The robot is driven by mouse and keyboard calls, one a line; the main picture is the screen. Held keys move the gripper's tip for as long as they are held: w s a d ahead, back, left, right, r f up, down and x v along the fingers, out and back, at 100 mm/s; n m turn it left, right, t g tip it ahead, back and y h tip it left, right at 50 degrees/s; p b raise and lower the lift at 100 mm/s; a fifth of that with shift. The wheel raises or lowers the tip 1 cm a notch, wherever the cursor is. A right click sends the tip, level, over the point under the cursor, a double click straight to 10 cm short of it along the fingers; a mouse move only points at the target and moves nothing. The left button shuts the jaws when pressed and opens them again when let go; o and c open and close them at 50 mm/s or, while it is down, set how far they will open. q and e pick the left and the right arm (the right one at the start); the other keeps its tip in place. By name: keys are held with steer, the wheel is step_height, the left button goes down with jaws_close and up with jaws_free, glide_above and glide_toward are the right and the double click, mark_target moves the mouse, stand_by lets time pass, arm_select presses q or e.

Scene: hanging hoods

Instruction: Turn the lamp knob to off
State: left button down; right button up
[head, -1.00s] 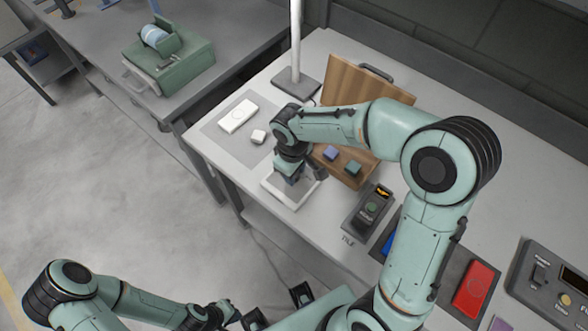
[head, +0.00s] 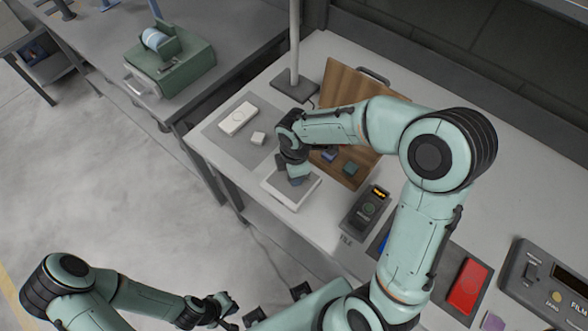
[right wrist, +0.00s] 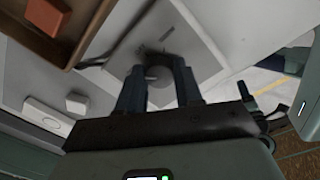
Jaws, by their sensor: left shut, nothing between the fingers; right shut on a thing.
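A white square panel (head: 272,192) lies near the left front of the worktop. My right gripper (head: 296,180) points down over it. In the right wrist view the panel (right wrist: 205,35) lies under my right gripper (right wrist: 160,90), whose fingers are shut on a grey round knob (right wrist: 160,72). The fingers hide part of the knob, and its pointer is too dark to read. A lamp pole (head: 295,45) stands on a dark base behind the panel. My left gripper (head: 228,312) is shut and empty, low in the head view, off the table.
A white box (head: 238,119) and small white cube (head: 258,138) lie left. A dark device (head: 366,208) and red block (head: 468,287) lie right.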

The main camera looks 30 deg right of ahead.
arm_select(q)
steer(key=shift+w+r+p, duration=0.3)
steer(key=shift+w+r, duration=0.05)
steer(key=shift+r, duration=0.15)
arm_select(e)
steer(key=shift+n, duration=1)
steer(key=o, duration=1)
arm_select(q)
steer(key=shift+w+r+p, duration=0.75)
steer(key=shift+w+r, duration=0.15)
steer(key=shift+r, duration=0.1)
arm_select(e)
steer(key=r, duration=1.3)
steer(key=shift+s+r, duration=0.2)
steer(key=shift+s, duration=0.1)
